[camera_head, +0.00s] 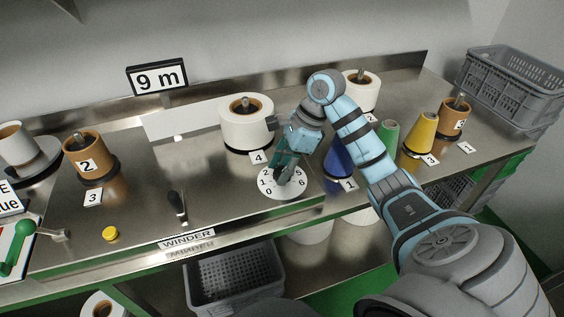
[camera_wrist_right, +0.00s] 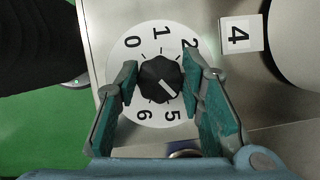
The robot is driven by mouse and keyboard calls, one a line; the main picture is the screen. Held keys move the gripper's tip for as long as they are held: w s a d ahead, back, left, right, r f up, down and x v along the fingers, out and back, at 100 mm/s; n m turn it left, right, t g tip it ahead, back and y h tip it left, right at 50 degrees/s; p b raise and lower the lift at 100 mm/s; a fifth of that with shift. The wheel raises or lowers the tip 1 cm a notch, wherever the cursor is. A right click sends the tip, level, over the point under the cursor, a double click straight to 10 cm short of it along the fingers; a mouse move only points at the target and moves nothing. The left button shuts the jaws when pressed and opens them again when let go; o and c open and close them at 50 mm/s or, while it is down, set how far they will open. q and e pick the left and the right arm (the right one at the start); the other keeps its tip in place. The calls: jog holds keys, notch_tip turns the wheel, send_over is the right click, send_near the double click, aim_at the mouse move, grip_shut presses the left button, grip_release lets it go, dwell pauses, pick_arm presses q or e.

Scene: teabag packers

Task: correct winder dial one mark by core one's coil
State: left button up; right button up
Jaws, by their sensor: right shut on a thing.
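The winder dial (camera_head: 270,191) is a white numbered disc with a black knob on the metal bench. My right gripper (camera_head: 284,174) is shut on the knob; in the right wrist view its two fingers press the black knob (camera_wrist_right: 160,78) from both sides. The knob's white pointer line slants to the lower right there, a little past the 5 towards the side hidden by a finger. The 0, 1, 2, 5 and 6 show; other marks are covered. My left gripper is out of view.
A white roll (camera_head: 239,133) stands behind the dial near a label 4. Blue (camera_head: 337,161), green (camera_head: 389,134) and yellow (camera_head: 420,138) cones stand to the right. A sign (camera_head: 157,78) reads 9 m. A black lever (camera_head: 178,203) and yellow button (camera_head: 110,233) lie left.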

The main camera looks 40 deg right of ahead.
jog(key=shift+r+n+g+p, duration=0.1)
jog(key=shift+n+g+p, duration=0.3)
jog(key=shift+n+p, duration=0.9)
jog(key=o, duration=1.2)
jog(key=shift+c, duration=0.2)
